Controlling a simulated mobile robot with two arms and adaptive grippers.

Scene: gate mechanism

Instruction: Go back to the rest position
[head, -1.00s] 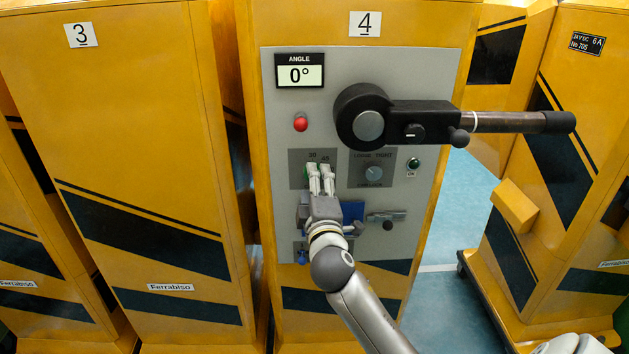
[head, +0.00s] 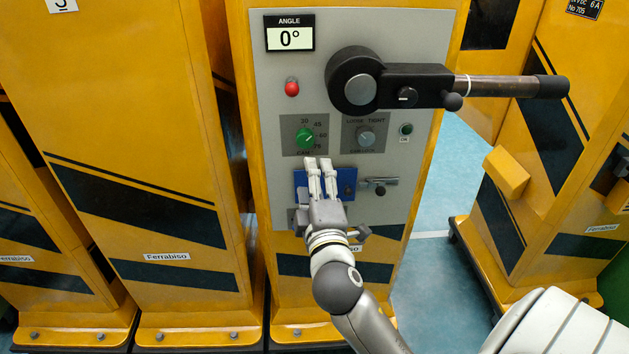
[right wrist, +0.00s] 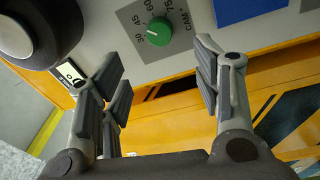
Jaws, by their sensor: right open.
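My right gripper (head: 319,168) is in front of the panel of cabinet 4 in the head view, just below the green knob (head: 304,138) and over the blue plate (head: 346,182). In the right wrist view my right gripper (right wrist: 160,76) has its fingers spread wide with nothing between them. The green knob (right wrist: 158,33) shows there beyond the fingertips, clear of them. My left gripper is in neither view.
The grey panel (head: 280,75) also carries a red button (head: 292,88), an angle display (head: 289,33) reading 0°, a grey knob (head: 366,137) and a long black lever (head: 440,87) sticking out right. Yellow cabinets stand on both sides. Blue floor (head: 447,190) shows at right.

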